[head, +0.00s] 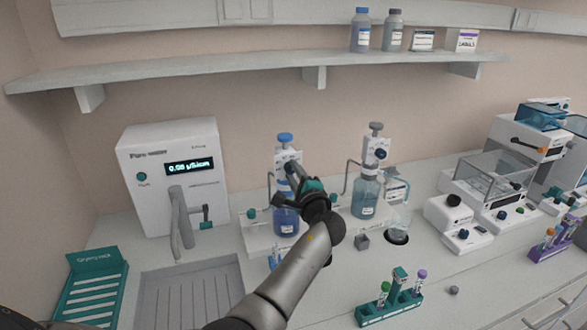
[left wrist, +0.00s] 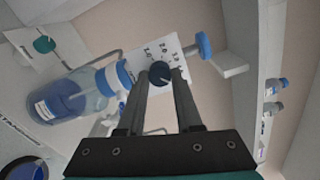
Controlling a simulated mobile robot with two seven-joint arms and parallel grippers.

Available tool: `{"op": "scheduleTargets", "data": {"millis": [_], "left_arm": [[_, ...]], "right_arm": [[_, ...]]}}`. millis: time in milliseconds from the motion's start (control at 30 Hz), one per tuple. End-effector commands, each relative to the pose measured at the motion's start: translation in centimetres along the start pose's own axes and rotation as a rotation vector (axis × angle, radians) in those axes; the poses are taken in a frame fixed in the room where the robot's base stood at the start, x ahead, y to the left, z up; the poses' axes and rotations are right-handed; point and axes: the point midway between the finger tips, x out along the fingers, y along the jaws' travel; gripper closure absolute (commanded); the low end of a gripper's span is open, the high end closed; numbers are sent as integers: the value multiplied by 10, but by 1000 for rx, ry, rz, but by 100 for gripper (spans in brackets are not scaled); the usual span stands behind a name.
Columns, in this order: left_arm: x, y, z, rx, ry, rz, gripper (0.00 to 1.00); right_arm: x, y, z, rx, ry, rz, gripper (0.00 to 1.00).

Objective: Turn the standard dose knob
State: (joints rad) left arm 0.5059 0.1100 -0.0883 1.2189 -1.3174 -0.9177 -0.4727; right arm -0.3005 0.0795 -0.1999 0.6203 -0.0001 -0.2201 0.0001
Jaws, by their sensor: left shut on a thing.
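A bottle-top dispenser with a blue cap (head: 285,138) stands left of centre on a bottle of blue liquid (head: 286,220). In the left wrist view its dark round knob (left wrist: 160,71) sits on a white dial plate (left wrist: 164,52) with printed numbers. My left gripper (head: 290,168) is at the front of this dispenser and shut on the knob, with a finger on each side. The gripper hides the knob in the head view. My right gripper is not in view.
A second dispenser with a grey cap (head: 376,128) stands to the right, beside a glass beaker (head: 398,222). A white water unit (head: 165,150) stands left, above a sink (head: 190,295). A teal tube rack (head: 390,303) is at the front. A shelf (head: 240,68) runs overhead.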

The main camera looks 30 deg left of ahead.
Motion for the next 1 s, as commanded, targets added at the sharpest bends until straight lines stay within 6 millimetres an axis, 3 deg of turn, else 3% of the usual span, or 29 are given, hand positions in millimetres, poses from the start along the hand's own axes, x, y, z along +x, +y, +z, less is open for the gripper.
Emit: {"op": "scheduleTargets", "data": {"millis": [333, 867, 900, 1000], "left_arm": [[1, -3, 0, 139, 1, -6, 100], [1, -2, 0, 165, 0, -6, 100], [1, -2, 0, 165, 0, -6, 65], [1, -2, 0, 164, 0, -5, 54]], "right_arm": [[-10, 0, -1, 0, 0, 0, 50], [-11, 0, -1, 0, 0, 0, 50], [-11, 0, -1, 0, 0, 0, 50], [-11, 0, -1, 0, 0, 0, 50]]}}
